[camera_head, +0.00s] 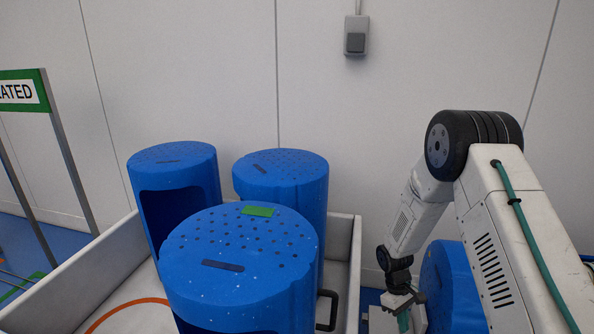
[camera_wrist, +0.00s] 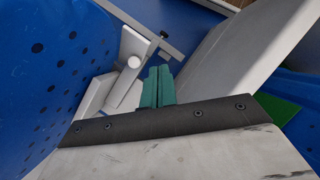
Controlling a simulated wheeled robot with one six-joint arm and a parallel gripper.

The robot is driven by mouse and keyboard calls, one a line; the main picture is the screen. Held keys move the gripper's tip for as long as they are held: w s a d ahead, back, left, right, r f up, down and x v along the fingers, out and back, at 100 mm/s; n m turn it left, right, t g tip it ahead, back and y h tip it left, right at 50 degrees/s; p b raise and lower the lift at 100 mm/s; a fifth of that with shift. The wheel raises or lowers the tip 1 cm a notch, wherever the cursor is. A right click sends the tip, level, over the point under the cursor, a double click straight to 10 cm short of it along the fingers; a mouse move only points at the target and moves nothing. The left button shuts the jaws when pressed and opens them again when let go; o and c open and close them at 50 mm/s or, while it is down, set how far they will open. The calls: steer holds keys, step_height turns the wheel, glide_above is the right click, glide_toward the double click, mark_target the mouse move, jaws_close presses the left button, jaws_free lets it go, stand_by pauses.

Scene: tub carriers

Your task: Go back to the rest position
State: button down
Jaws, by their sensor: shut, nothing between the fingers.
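My gripper (camera_head: 404,318) hangs low at the right of the head view, partly cut off by the lower edge. In the wrist view its two teal fingers (camera_wrist: 157,88) are together with nothing between them. It is to the right of a white-walled carrier (camera_head: 108,262) that holds three blue tubs. The front tub (camera_head: 222,290) has a green patch on its perforated top. The other two stand behind it, at the left (camera_head: 175,157) and right (camera_head: 282,168). A perforated blue surface (camera_wrist: 40,75) fills the left of the wrist view.
Another blue tub (camera_head: 452,290) stands behind my arm, largely hidden. A black handle (camera_head: 326,311) is at the carrier's right side. A green-framed sign (camera_head: 22,92) on posts stands at the left. A grey box (camera_head: 356,36) is on the pale wall. The upper middle space is clear.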

steer(key=s+a+r+m, duration=0.15)
steer(key=s+r, duration=0.45)
steer(key=r, duration=0.7)
steer(key=s+a+r+m, duration=0.1)
steer(key=s+r+m, duration=0.3)
steer(key=r, duration=0.9)
steer(key=s+a+r+t+y, duration=0.1)
steer(key=s+r+t, duration=0.1)
steer(key=s+r, duration=0.6)
steer(key=s+a+r+m+t+y, duration=0.1)
steer(key=s+r+t, duration=0.2)
steer(key=s+r, duration=0.5)
steer(key=shift+s+a+r+t, duration=0.15)
steer(key=shift+s+a+t, duration=0.15)
steer(key=shift+s, duration=1.5)
